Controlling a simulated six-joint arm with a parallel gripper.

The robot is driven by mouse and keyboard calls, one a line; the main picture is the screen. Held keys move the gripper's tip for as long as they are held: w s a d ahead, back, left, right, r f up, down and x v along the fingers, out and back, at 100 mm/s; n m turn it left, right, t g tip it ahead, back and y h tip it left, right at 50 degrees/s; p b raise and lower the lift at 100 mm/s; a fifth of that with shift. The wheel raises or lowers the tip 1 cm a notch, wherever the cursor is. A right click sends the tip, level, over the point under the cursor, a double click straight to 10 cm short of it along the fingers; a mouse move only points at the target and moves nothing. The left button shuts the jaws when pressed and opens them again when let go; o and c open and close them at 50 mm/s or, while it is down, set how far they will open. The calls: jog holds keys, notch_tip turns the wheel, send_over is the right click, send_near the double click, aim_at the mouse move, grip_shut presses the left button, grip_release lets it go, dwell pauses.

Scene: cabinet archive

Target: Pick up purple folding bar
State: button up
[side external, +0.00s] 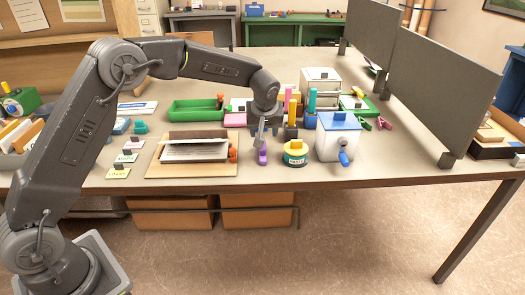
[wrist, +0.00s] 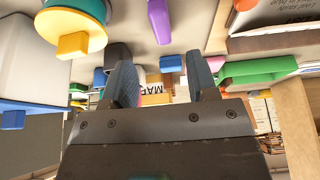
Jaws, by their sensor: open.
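The purple folding bar (side external: 263,157) stands on the table between the tray with papers and the round yellow-and-green pot. In the wrist view the purple bar (wrist: 159,20) shows near the top, apart from the fingers. My gripper (side external: 262,130) is just above and behind the bar in the side external view. In the wrist view my gripper (wrist: 162,78) has its two fingers spread, with nothing held between them. The bar's lower end is too small to make out.
The yellow-and-green pot (side external: 295,153) and a white box with a blue crank (side external: 338,137) stand close on the right. The wooden tray with papers (side external: 190,172) lies on the left. Upright coloured bars (side external: 291,112) stand behind. Grey panels (side external: 440,88) border the right side.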

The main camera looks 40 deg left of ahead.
jog(key=x, duration=0.8)
jog(key=shift+s+f, duration=0.15)
jog(key=shift+s, duration=0.05)
jog(key=shift+c, duration=0.4)
grip_shut()
